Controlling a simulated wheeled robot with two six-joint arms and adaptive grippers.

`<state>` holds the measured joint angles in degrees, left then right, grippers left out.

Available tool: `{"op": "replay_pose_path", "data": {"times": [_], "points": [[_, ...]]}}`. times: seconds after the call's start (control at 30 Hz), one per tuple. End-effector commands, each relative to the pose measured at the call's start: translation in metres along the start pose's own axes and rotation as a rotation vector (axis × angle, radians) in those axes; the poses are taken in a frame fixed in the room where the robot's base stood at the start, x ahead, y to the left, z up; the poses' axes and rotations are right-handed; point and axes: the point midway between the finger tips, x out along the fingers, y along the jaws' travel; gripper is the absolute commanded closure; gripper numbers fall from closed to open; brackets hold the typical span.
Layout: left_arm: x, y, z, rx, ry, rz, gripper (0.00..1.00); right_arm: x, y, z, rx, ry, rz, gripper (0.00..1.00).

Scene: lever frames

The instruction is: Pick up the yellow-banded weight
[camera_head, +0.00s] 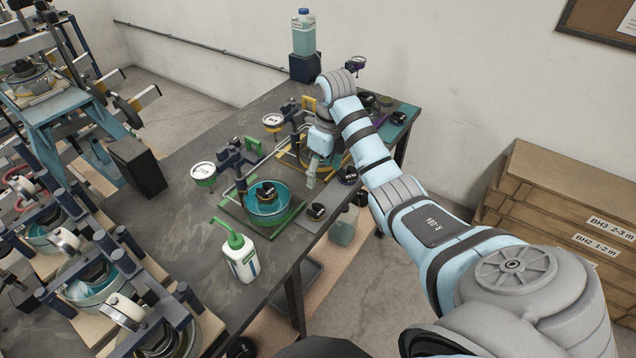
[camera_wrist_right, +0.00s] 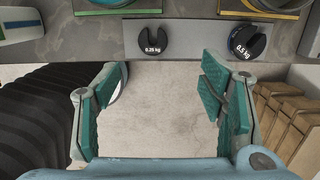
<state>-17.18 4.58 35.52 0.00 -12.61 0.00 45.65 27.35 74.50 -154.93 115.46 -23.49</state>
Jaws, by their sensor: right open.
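No yellow band is clear on any weight. A black slotted weight marked 0.5 kg (camera_wrist_right: 247,40), with a bluish edge, lies near the bench edge at the upper right of the right wrist view; it also shows in the head view (camera_head: 348,174). A black slotted weight marked 0.25 kg (camera_wrist_right: 154,40) lies left of it, also in the head view (camera_head: 316,211). My right gripper (camera_wrist_right: 163,90) is open and empty, its teal pads apart with only floor between them. In the head view my right gripper (camera_head: 312,177) hangs by the bench edge. My left gripper is not in view.
The dark bench (camera_head: 195,255) holds a green-edged tray with a teal bowl (camera_head: 284,207), a white bottle with a green spout (camera_head: 240,256) and dial gauges. A blue jug (camera_head: 304,35) stands at the back.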

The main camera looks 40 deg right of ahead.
Motion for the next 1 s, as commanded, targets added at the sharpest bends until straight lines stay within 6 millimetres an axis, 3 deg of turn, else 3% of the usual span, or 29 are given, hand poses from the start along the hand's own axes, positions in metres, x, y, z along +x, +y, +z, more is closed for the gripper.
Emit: {"op": "replay_pose_path", "data": {"times": [0.03, 0.1, 0.3, 0.47, 0.6, 0.7, 0.87, 1.0], "points": [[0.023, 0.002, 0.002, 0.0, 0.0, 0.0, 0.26, 0.023, 0.001, -0.002, -0.001, -0.001, 0.002, 0.36], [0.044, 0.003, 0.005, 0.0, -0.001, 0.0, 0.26, 0.043, 0.001, -0.002, -0.001, -0.002, 0.002, 0.36], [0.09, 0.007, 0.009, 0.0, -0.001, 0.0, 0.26, 0.087, 0.002, -0.001, -0.002, -0.004, 0.003, 0.36], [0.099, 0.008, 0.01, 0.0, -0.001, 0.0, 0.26, 0.098, 0.005, -0.004, -0.003, -0.004, 0.002, 0.36], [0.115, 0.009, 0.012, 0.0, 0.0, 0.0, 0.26, 0.125, 0.011, -0.012, -0.003, -0.003, 0.003, 0.36], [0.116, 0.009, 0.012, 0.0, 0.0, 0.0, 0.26, 0.136, 0.01, -0.01, -0.002, -0.004, 0.003, 0.36], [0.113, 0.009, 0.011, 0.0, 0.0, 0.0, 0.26, 0.136, 0.01, -0.01, -0.002, -0.005, 0.002, 0.36], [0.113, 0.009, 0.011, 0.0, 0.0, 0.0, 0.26, 0.135, 0.01, -0.01, -0.002, -0.005, 0.002, 0.54]]}}
